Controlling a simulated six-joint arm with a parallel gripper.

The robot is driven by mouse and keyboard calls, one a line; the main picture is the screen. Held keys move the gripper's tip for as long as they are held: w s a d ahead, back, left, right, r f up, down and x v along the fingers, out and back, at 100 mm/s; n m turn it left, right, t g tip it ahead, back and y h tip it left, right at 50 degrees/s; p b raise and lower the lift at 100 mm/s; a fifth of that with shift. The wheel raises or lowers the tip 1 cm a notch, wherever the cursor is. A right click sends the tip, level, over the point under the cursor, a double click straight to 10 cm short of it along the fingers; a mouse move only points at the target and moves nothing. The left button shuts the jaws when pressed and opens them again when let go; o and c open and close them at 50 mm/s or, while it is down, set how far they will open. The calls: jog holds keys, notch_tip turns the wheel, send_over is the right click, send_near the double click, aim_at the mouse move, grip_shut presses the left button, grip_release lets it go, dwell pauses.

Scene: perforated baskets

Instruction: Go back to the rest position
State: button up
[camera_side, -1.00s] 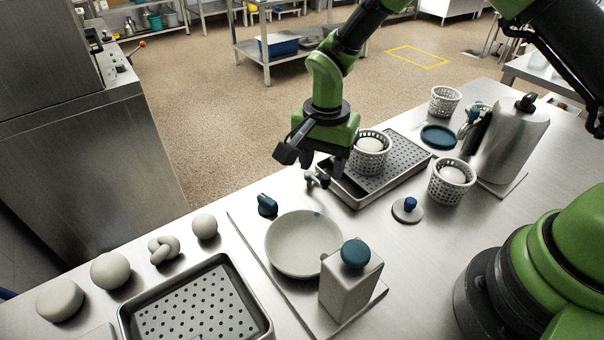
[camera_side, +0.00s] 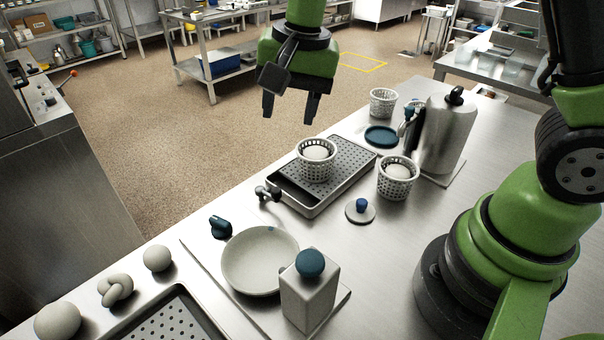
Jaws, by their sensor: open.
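My gripper (camera_side: 290,107) hangs in the air at the top middle of the side view, fingers pointing down. Its two dark fingers are apart with nothing between them. Below and slightly right of it, a white perforated basket (camera_side: 317,170) stands on the perforated drip tray (camera_side: 345,163) with a pale dough ball (camera_side: 316,150) inside. The gripper is clear of the basket and does not touch it.
A second basket (camera_side: 397,188) with a pale ball stands right of the tray; another basket (camera_side: 383,102) is behind. A steel jug (camera_side: 445,135), blue dish (camera_side: 381,136), plate (camera_side: 260,258) and square bottle (camera_side: 308,295) stand on the steel table. Air around the gripper is free.

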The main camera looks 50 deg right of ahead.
jog(key=s+d+r+n+t, duration=0.2)
jog(key=s+r, duration=0.3)
jog(key=s, duration=0.3)
jog(key=s+d+r+n+t+y, duration=0.1)
jog(key=s+r+n+t, duration=0.2)
jog(key=s+r, duration=0.3)
jog(key=s+n, duration=0.1)
jog(key=s, duration=0.2)
jog(key=shift+s+d, duration=0.15)
jog(key=shift+d, duration=0.25)
